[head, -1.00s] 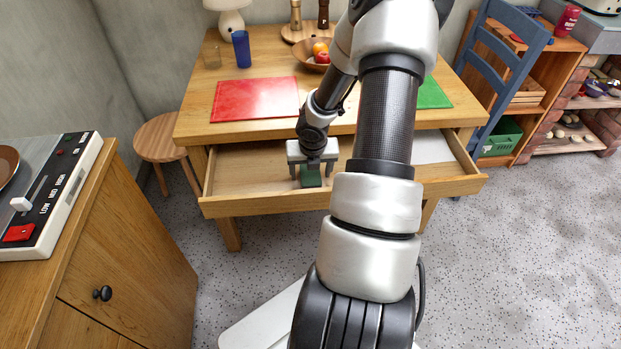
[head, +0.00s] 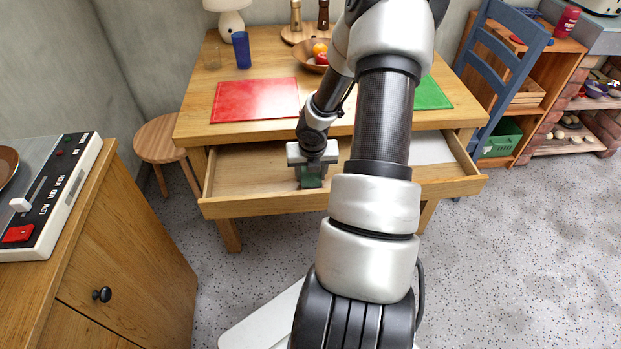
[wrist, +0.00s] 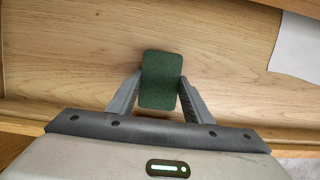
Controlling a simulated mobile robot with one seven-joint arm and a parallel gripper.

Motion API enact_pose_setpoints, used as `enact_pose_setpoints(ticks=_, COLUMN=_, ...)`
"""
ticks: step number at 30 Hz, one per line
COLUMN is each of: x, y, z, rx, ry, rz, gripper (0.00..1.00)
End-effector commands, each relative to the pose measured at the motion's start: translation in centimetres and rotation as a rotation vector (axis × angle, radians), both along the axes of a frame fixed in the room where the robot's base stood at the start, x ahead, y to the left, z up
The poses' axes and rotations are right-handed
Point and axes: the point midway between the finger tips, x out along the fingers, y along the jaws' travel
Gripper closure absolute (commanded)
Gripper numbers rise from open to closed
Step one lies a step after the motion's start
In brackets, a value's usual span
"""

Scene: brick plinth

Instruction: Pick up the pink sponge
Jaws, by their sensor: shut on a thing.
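A dark green rectangular block (wrist: 161,80), seen from above, is between the fingers of my gripper (wrist: 160,98) in the wrist view. No pink shows on it; its underside is hidden. The fingers are shut on its two long sides. In the head view, the green block (head: 311,181) shows below my gripper (head: 312,176), inside the open wooden drawer (head: 240,182). I cannot tell whether it touches the drawer floor.
The drawer front (head: 262,204) stands close in front of my gripper. The table (head: 190,100) above holds a red board (head: 255,99), a green board (head: 432,95), a blue cup (head: 241,50) and a fruit bowl (head: 309,56). White paper (wrist: 297,45) lies in the drawer.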

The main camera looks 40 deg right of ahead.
Motion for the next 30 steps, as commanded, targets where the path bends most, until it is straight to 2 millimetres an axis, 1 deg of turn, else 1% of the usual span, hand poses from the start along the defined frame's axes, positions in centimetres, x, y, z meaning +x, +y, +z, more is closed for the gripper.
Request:
enact_pose_setpoints(ticks=5, x=0.0, y=0.0, z=0.3, rx=0.0, ry=-0.001, rz=-0.001, gripper=0.75)
enact_pose_setpoints(ticks=7, x=0.0, y=-0.1, z=1.0, rx=0.001, ry=-0.002, rz=-0.003, gripper=0.75)
enact_pose_setpoints(ticks=15, x=0.0, y=0.0, z=7.0, rx=0.0, ry=-0.001, rz=-0.002, gripper=0.75)
enact_pose_setpoints(ticks=18, x=0.0, y=0.0, z=8.7, rx=0.0, ry=-0.001, rz=-0.002, gripper=0.75)
enact_pose_setpoints(ticks=21, x=0.0, y=0.0, z=9.8, rx=0.001, ry=0.001, rz=-0.001, gripper=0.75)
enact_pose_setpoints(ticks=25, x=0.0, y=0.0, z=10.5, rx=0.001, ry=0.001, rz=0.0, gripper=0.75)
enact_pose_setpoints(ticks=30, x=0.0, y=0.0, z=10.5, rx=0.001, ry=0.001, rz=0.0, gripper=0.75)
